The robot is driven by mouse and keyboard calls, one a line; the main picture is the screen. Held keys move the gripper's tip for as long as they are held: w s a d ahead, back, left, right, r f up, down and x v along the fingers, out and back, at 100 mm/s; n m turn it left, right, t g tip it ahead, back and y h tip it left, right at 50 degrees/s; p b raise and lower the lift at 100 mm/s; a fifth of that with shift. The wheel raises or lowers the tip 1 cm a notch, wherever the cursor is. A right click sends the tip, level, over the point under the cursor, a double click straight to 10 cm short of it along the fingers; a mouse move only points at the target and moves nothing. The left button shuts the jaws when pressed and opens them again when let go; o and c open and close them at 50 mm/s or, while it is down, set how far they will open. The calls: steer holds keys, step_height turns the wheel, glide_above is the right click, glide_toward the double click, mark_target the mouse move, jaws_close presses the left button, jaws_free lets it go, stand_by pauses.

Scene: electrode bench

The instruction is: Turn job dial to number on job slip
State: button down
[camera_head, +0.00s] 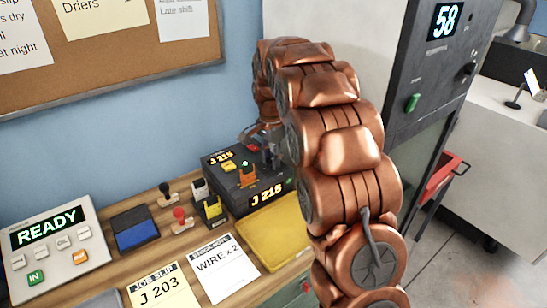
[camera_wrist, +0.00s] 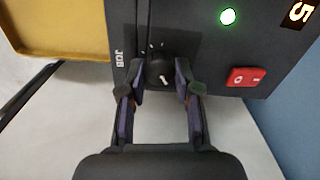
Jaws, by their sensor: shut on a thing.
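The job slip (camera_head: 157,290) lies on the bench at the front and reads J 203. The dark box (camera_head: 235,178) shows J 215 in lit orange figures, on its front display (camera_head: 267,193) and on a second display (camera_head: 222,157). In the wrist view the black job dial (camera_wrist: 158,72) with a white pointer mark sits beside the word JOB. My gripper (camera_wrist: 160,88) is shut on the dial, one finger on each side. In the head view my gripper (camera_head: 271,152) is at the box, and my arm partly hides that area.
A green light (camera_wrist: 228,16) and a red switch (camera_wrist: 246,77) sit near the dial. A yellow tray (camera_head: 275,235) lies before the box. Stamps (camera_head: 180,218), a blue ink pad (camera_head: 136,232), a work note (camera_head: 222,267) and a READY panel (camera_head: 50,250) stand left. A cabinet (camera_head: 425,75) showing 58 is at right.

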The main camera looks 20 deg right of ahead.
steer(key=shift+w+a+f+n+b, duration=0.1)
steer(key=shift+n+b, duration=0.4)
steer(key=shift+n, duration=0.05)
steer(key=shift+a+f+n+b, duration=0.1)
steer(key=shift+n+b, duration=0.4)
steer(key=shift+n, duration=0.05)
steer(key=n+b, duration=0.1)
steer(key=n, duration=0.1)
steer(key=shift+n+b, duration=0.3)
steer(key=shift+b, duration=0.1)
steer(key=n+b, duration=0.1)
steer(key=n, duration=0.2)
steer(key=shift+r+n, duration=0.1)
steer(key=shift+n, duration=0.2)
steer(key=shift+n+b, duration=0.7)
steer(key=shift+n, duration=0.9)
steer(key=c, duration=0.8)
jaws_free()
